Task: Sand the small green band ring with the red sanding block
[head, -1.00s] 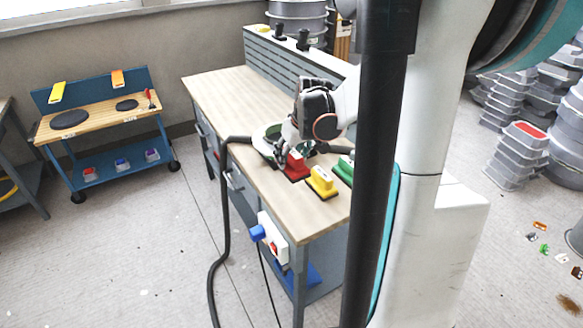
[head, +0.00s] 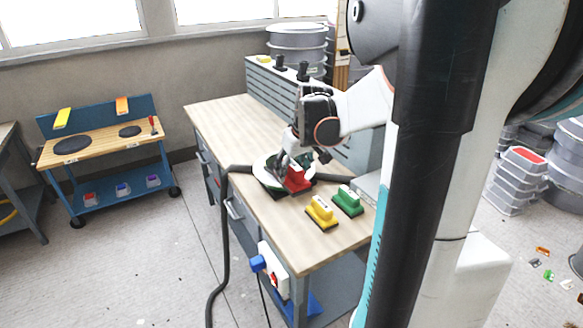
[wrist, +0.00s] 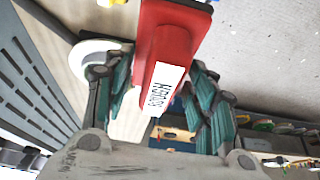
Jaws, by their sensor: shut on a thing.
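The red sanding block (head: 298,180), with a white label, is in my gripper (head: 290,164), which is shut on it. In the wrist view the red block (wrist: 166,50) sits between the teal fingers of my gripper (wrist: 162,70). In the head view a pale round piece with dark green parts (head: 264,176) lies on the bench just left of and partly behind the block; the green band ring seems to be on it, partly hidden. In the wrist view a white curved rim (wrist: 88,52) shows beside the left finger. Whether the block touches it, I cannot tell.
A yellow block (head: 321,213) and a green block (head: 348,201) stand on the bench (head: 222,118) in front of the red one. A black hose (head: 228,230) loops over the bench's left edge. A slatted grey panel (head: 280,85) closes the back.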

